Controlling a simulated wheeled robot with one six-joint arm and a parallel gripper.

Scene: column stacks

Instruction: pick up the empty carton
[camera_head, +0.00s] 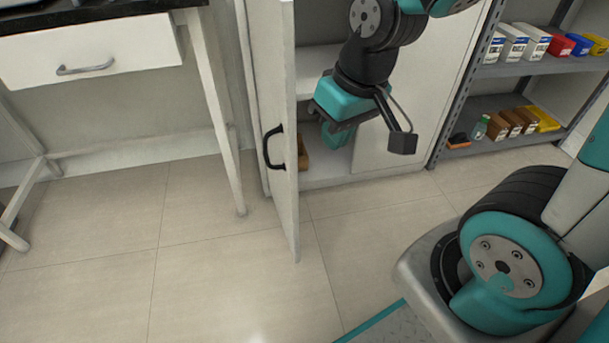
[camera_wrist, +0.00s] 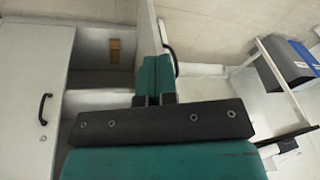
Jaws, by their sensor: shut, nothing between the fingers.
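A small brown box, seemingly a carton (camera_head: 303,154), sits on the floor of the open cabinet, partly hidden behind the open door in the head view. It also shows in the wrist view (camera_wrist: 115,51), inside the cabinet; I cannot tell whether it is empty. My gripper (camera_head: 337,139) is in front of the cabinet opening, pointing down, to the right of the open door. Its teal fingers are together in the wrist view (camera_wrist: 154,72) with nothing between them. The gripper is apart from the box.
The cabinet door (camera_head: 287,200) stands open toward me, close beside my gripper, with a black handle. A shelf rack (camera_head: 545,66) at right holds several boxes, bins and a bottle. A white table with a drawer (camera_head: 110,48) stands at left. The floor between is clear.

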